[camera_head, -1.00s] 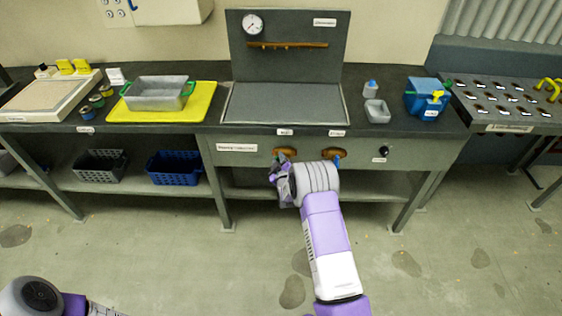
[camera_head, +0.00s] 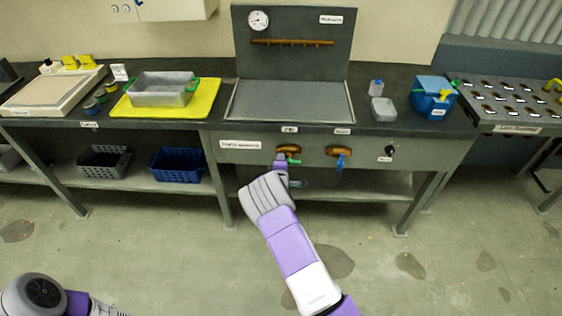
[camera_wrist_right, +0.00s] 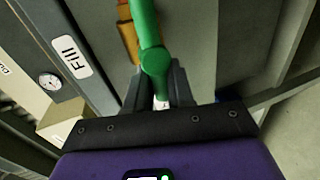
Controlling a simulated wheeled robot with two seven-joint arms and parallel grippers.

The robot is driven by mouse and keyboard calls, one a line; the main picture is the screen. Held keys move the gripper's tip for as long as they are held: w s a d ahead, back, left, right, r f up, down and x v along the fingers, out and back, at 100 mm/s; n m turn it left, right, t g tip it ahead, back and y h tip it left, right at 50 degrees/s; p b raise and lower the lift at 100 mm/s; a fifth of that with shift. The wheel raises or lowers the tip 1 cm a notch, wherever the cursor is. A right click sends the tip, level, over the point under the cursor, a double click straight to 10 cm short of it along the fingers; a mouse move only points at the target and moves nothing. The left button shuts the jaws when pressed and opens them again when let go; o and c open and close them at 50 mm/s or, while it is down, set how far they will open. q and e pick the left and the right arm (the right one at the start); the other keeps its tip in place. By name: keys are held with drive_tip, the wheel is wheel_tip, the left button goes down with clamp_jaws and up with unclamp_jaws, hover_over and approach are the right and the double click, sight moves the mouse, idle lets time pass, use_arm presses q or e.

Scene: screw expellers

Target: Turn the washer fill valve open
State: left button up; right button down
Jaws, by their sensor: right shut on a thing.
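The fill valve is a brass tap (camera_head: 288,149) with a green handle (camera_head: 293,160), under a small label on the front panel of the washer bench. In the right wrist view the green handle (camera_wrist_right: 147,30) runs up from between my fingers, beside a label reading "Fill" (camera_wrist_right: 70,57). My right gripper (camera_head: 281,164) is shut on the green handle; it also shows in the wrist view (camera_wrist_right: 156,84). The gripper partly hides the handle in the head view. My left gripper is out of view; only part of my left arm shows at the bottom left.
A second brass tap with a blue handle (camera_head: 340,161) is close to the right. A black knob (camera_head: 390,150) is farther right. A lower shelf (camera_head: 360,187) runs beneath the panel. Bare floor (camera_head: 400,285) lies in front of the bench.

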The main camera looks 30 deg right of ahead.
idle(0.6)
drive_tip(key=c, duration=1.1)
unclamp_jaws()
drive_tip(key=p+v, duration=0.2)
drive_tip(key=v, duration=0.5)
drive_tip(key=shift+s+a, duration=0.15)
drive_tip(key=shift+s, duration=0.1)
